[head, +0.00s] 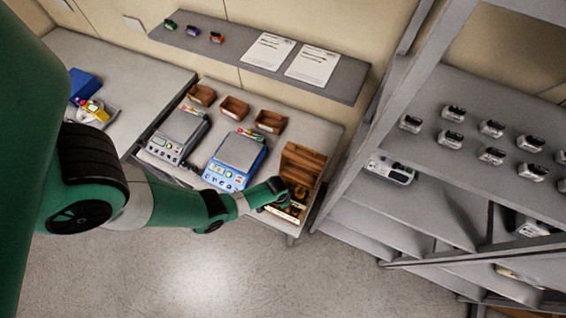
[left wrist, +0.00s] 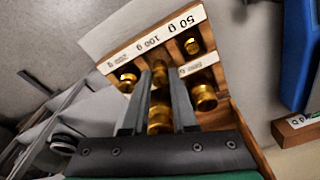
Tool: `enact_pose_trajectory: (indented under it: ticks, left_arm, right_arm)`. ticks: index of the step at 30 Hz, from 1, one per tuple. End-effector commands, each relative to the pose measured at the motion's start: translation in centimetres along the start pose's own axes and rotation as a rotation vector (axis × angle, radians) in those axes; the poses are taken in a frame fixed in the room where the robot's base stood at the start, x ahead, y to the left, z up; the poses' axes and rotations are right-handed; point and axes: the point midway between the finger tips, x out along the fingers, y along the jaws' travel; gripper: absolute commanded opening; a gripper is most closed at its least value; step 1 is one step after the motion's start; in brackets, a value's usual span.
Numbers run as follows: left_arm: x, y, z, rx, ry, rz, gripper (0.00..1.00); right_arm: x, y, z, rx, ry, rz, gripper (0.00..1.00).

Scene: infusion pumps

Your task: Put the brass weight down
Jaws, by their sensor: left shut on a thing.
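An open wooden weight box (head: 304,157) stands at the right end of the bench, with brass weights (head: 299,191) in it. My left gripper (head: 283,192) is low over the box, its jaws shut on a brass weight. In the left wrist view the fingertips (left wrist: 162,75) are on either side of that brass weight (left wrist: 160,73). My right gripper is not in view.
A blue scale (head: 238,156) is just left of the box, and a grey scale (head: 178,135) farther left. Small wooden bins (head: 270,121) line the bench's back. A wall shelf (head: 335,75) hangs above, and a grey rack (head: 385,130) stands close on the right.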

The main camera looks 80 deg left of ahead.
Motion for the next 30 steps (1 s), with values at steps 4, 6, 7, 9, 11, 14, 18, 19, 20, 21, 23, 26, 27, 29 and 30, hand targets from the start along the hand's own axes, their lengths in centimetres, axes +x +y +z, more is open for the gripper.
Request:
enact_pose_trajectory:
  ticks: [4, 6, 7, 9, 11, 14, 18, 19, 20, 21, 23, 26, 27, 29, 30]
  left_arm:
    - [2.8, 0.0, 0.3, 0.0, 0.0, 0.0, 0.0]
    - [2.8, 0.0, 0.3, 0.0, 0.0, 0.0, 0.0]
    - [2.7, 0.0, 0.3, 0.0, 0.001, 0.0, 0.0]
    - [2.5, 0.0, 0.2, 0.0, 0.001, 0.0, 0.0]
    - [2.5, 0.0, 0.2, 0.0, 0.001, 0.0, 0.0]
    - [2.7, 0.0, 0.3, 0.0, 0.0, 0.0, 0.0]
    - [2.8, 0.0, 0.3, 0.0, 0.0, 0.0, 0.35]
    - [2.8, 0.0, 0.3, 0.0, 0.0, 0.0, 0.41]
    - [2.8, 0.0, 0.3, 0.0, 0.0, 0.0, 0.46]
    - [2.8, 0.0, 0.3, 0.0, 0.0, 0.0, 0.53]
    - [2.8, 0.0, 0.3, 0.0, 0.0, 0.0, 0.56]
    - [2.8, 0.0, 0.3, 0.0, 0.0, 0.0, 0.56]
    - [2.8, 0.0, 0.3, 0.0, 0.0, 0.0, 0.56]
    - [2.8, 0.0, 0.3, 0.0, 0.0, 0.0, 0.56]
    - [2.8, 0.0, 0.3, 0.0, 0.0, 0.0, 0.56]
  right_arm:
    - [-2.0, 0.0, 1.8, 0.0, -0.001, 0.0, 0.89]
    - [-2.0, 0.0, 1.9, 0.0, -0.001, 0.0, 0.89]
    - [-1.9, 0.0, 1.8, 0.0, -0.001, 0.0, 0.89]
    - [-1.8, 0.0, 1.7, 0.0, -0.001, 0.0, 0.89]
    - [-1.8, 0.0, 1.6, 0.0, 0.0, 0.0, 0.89]
    - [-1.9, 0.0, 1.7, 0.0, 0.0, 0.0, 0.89]
    - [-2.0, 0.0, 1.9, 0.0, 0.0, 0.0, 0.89]
    - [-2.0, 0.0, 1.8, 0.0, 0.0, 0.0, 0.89]
    - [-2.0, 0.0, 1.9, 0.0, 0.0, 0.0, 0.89]
    - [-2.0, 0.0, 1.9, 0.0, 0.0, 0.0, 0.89]
    - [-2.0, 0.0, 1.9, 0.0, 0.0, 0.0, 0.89]
    - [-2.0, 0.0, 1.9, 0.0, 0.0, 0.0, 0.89]
    - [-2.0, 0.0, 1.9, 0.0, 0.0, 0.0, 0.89]
    - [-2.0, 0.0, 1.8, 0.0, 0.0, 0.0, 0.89]
    - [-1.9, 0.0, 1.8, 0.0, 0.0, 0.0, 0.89]
